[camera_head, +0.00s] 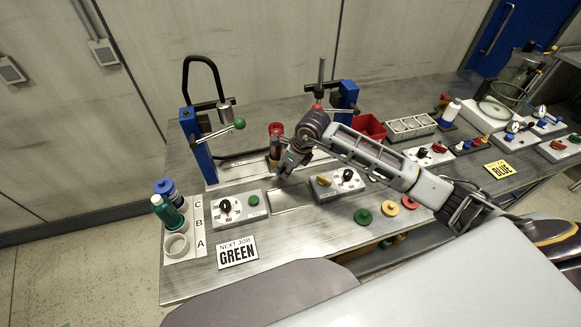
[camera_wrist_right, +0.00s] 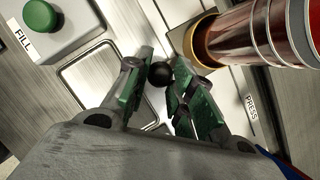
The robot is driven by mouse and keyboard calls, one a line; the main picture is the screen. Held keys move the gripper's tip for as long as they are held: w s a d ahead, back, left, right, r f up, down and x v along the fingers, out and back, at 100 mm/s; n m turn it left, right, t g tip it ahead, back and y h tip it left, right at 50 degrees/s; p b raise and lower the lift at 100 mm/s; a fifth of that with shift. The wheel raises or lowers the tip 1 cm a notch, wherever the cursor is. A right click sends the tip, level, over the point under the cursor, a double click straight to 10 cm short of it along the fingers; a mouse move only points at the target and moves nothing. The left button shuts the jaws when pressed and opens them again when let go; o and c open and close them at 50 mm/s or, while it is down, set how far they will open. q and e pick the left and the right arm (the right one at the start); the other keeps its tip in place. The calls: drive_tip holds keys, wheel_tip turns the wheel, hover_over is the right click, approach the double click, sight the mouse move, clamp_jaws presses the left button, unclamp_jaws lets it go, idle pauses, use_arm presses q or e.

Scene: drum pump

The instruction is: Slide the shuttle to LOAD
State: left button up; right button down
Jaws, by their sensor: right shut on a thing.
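My right gripper (camera_head: 288,168) is at the shuttle track between the two blue-posted stations. In the right wrist view its green-padded fingers (camera_wrist_right: 164,88) are closed around a small black ball knob (camera_wrist_right: 160,74). The knob appears to belong to the shuttle, whose brass cup (camera_wrist_right: 197,42) sits beside it. A dark red cylinder (camera_wrist_right: 250,32) stands in the cup; it also shows in the head view (camera_head: 276,136). A FILL label (camera_wrist_right: 23,41) and a PRESS label (camera_wrist_right: 252,108) are visible. I cannot make out a LOAD label. My left gripper is out of view.
Dial boxes (camera_head: 240,207) (camera_head: 337,184) stand in front of the track. A lever with a green knob (camera_head: 239,123) is behind left. Bottles stand in the rack (camera_head: 199,238) at left. A red bin (camera_head: 370,127) is behind my right arm. A sign reads NEXT JOB GREEN (camera_head: 237,252).

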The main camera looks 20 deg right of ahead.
idle(0.3)
drive_tip(key=c, duration=1.2)
unclamp_jaws()
drive_tip(key=shift+v, duration=6)
